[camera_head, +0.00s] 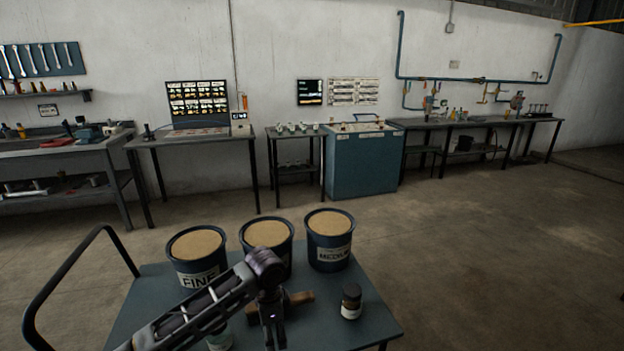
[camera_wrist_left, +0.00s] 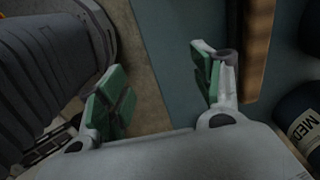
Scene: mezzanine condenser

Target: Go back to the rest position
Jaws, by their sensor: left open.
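My left arm comes in from the lower left of the head view, and its left gripper (camera_head: 273,325) hangs down over the blue-grey cart (camera_head: 374,325). In the left wrist view the gripper (camera_wrist_left: 158,85) has its two green-padded fingers wide apart with nothing between them. The cart top (camera_wrist_left: 170,45) and a strip of floor show beyond the fingers. A brown wooden piece (camera_head: 299,299) lies on the cart, partly hidden behind the gripper. It also shows beside the right finger in the left wrist view (camera_wrist_left: 259,45). My right gripper is not in view.
Three sand-filled buckets stand on the cart: FINE (camera_head: 197,270), a middle one (camera_head: 267,235) partly hidden by my arm, and MEDIUM (camera_head: 330,255). A dark-lidded jar (camera_head: 351,304) stands at right; a pale jar (camera_head: 220,341) is partly hidden. Workbenches line the wall; floor at right is clear.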

